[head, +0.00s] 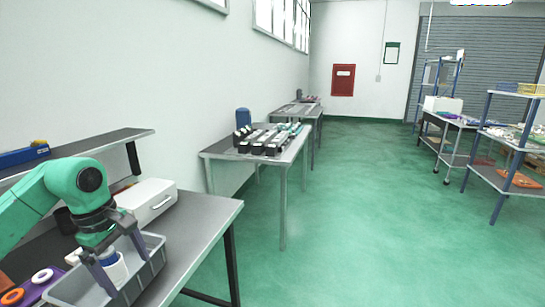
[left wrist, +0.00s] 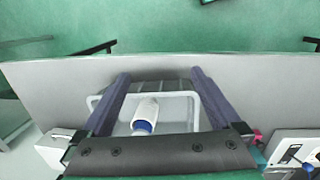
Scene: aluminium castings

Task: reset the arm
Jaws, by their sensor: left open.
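My left gripper (head: 124,272) is open over a grey tray (head: 157,262) at the front left of the workbench. In the left wrist view the two fingers of the gripper (left wrist: 158,75) are spread wide with nothing between their tips. A white bottle with a blue cap (head: 113,268) is in the tray, below and between the fingers. In the left wrist view the bottle (left wrist: 146,110) appears apart from both fingers, with its cap towards the palm. In the head view a finger partly hides it. My right gripper is in neither view.
A white box (head: 150,203) stands on the workbench (head: 205,222) behind the tray. A shelf (head: 95,147) runs along the wall above. Orange and white rings (head: 42,276) lie left of the tray. The green floor (head: 350,220) to the right is open.

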